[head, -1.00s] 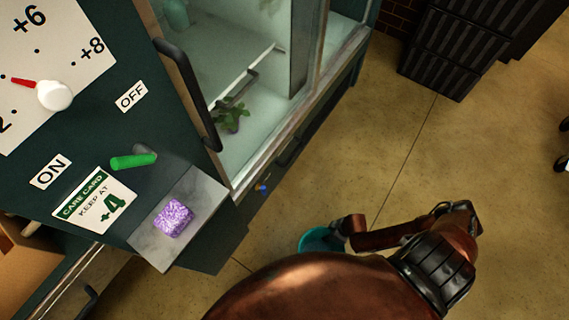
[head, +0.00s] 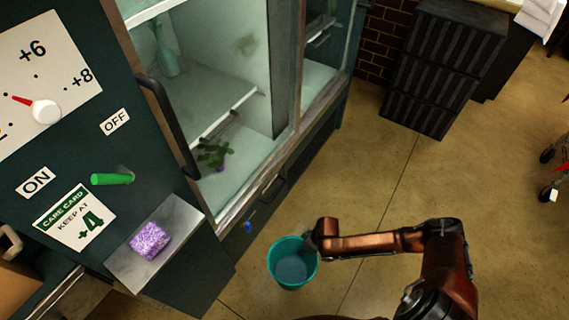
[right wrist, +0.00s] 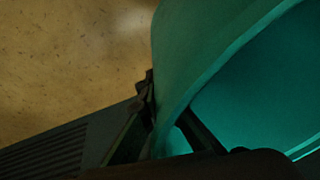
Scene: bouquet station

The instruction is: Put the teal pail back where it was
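The teal pail (head: 291,274) shows in the head view low at the middle, over the floor in front of the glass cabinet. It looks upright, with its open top toward me. My right gripper (head: 312,243) is at the pail's upper right rim. In the right wrist view the pail (right wrist: 215,60) fills the right side, and my right gripper (right wrist: 170,122) has one finger outside the wall and one inside, closed on the rim. Whether the pail's base touches the floor cannot be told. My left gripper is not in view.
The glass-fronted cabinet (head: 225,120) with a plant (head: 214,155) inside stands left of the pail. A purple block (head: 150,241) lies on a small metal shelf (head: 187,222). Black crates (head: 440,70) stand at the back. Floor to the right is clear up to a red cart (head: 558,165).

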